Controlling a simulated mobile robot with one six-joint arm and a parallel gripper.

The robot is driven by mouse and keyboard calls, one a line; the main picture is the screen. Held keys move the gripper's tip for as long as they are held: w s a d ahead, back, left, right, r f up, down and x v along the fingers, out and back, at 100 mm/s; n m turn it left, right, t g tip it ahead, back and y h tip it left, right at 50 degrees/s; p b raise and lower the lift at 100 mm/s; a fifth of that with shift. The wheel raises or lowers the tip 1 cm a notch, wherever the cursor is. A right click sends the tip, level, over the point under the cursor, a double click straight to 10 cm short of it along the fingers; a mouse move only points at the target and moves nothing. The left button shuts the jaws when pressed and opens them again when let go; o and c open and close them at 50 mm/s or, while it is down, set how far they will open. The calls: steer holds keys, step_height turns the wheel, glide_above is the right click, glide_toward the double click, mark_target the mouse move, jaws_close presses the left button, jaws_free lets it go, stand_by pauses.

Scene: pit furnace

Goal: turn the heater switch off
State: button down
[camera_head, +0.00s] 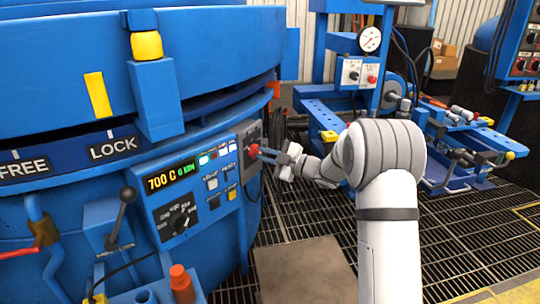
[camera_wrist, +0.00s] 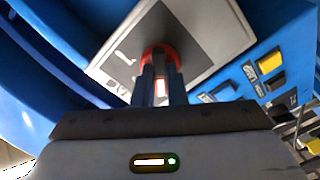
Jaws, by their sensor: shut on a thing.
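The heater switch looks to be the red knob (camera_head: 253,150) on a grey plate (camera_head: 247,135) at the right end of the furnace's control panel. My gripper (camera_head: 264,151) reaches it from the right. In the wrist view the red knob (camera_wrist: 172,52) is at top centre, and the two dark fingers of my gripper (camera_wrist: 160,72) are shut on it, hiding much of it. The small lettering on the grey plate (camera_wrist: 205,22) is too blurred to read. The panel display (camera_head: 170,178) reads about 700 C, with green text beside it.
The panel also has a black dial (camera_head: 178,216) and several small switches. A black-handled lever (camera_head: 122,208) stands at its left. The blue furnace (camera_head: 60,100) fills the left side. A blue workbench (camera_head: 460,135) with tools stands at right.

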steer(key=shift+w+d+r, duration=0.1)
steer(key=shift+w+d, duration=0.1)
steer(key=shift+d, duration=0.05)
steer(key=c, duration=1.5)
jaws_free()
steer(key=shift+a, duration=0.1)
steer(key=shift+o, duration=0.2)
steer(key=shift+s, duration=0.1)
steer(key=p+v, duration=0.2)
steer(key=v, duration=0.5)
steer(key=shift+s+d+p, duration=0.2)
steer(key=shift+d+p, duration=0.1)
steer(key=shift+d, duration=0.05)
